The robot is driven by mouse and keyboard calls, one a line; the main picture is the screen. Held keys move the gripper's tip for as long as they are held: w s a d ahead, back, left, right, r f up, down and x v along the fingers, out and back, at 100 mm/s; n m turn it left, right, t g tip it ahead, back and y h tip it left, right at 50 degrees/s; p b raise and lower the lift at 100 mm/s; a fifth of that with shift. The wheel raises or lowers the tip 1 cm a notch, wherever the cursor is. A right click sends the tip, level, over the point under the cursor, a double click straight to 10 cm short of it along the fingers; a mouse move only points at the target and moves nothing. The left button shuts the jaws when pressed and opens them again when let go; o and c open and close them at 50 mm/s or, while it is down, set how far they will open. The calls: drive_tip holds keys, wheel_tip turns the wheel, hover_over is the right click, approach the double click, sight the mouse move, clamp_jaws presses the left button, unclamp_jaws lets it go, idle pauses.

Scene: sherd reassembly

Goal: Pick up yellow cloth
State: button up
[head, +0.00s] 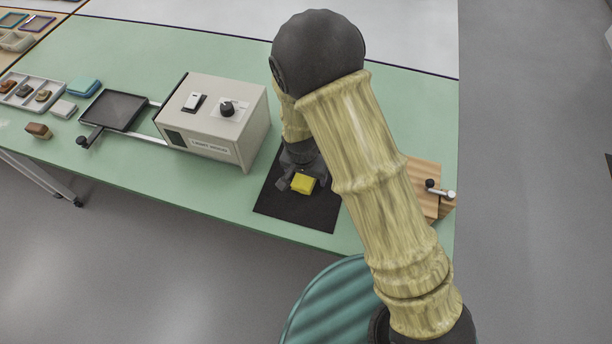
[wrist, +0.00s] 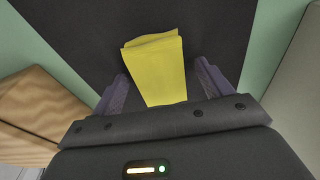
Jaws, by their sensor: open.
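The yellow cloth (head: 303,183) is a small folded piece lying on the black mat (head: 300,212) on the green table. In the wrist view the cloth (wrist: 157,68) sits between the two purple-grey fingers of my gripper (wrist: 160,88), with dark gaps at both sides. My gripper (head: 298,178) is open and close over the cloth, pointing down. The near end of the cloth is hidden behind the gripper body in the wrist view. I cannot tell whether the fingers touch the mat.
A beige box with a knob (head: 212,118) stands left of the mat. A wooden block (head: 424,188) lies right of it, partly behind my arm. A black tray (head: 113,110), a blue item (head: 83,86) and a divided tray (head: 55,103) lie further left.

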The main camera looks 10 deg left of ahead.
drive_tip(key=shift+c, duration=0.2)
idle(0.3)
drive_tip(key=c, duration=1)
wheel_tip(320, 180, up, 10)
drive_tip(key=shift+r, duration=0.1)
drive_tip(key=shift+o, duration=0.6)
drive_tip(key=shift+c, duration=0.3)
